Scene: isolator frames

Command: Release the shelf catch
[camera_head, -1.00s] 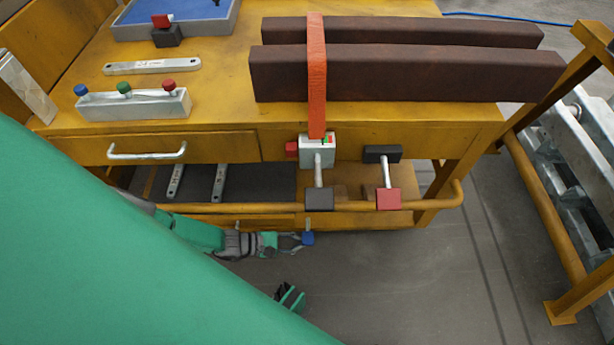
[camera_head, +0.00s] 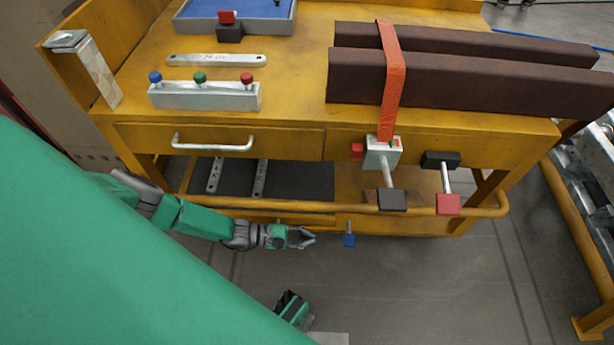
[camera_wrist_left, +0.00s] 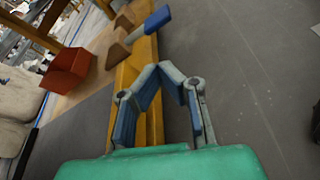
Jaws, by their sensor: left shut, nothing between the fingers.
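A small blue-tipped catch (camera_head: 349,240) hangs on a short stem below the front rail of the cart's lower shelf (camera_head: 300,187). My left gripper (camera_head: 313,238) is left of it, shut and empty, with a visible gap between them. In the left wrist view the closed fingertips (camera_wrist_left: 172,70) meet in front of me, and the blue tip (camera_wrist_left: 158,17) shows beyond them, apart from them.
A yellow rail (camera_head: 240,203) runs along the shelf front. Above hang a black handle (camera_head: 392,199) and a red handle (camera_head: 448,204). A drawer handle (camera_head: 212,147) projects at left. The grey floor (camera_head: 420,290) in front is clear.

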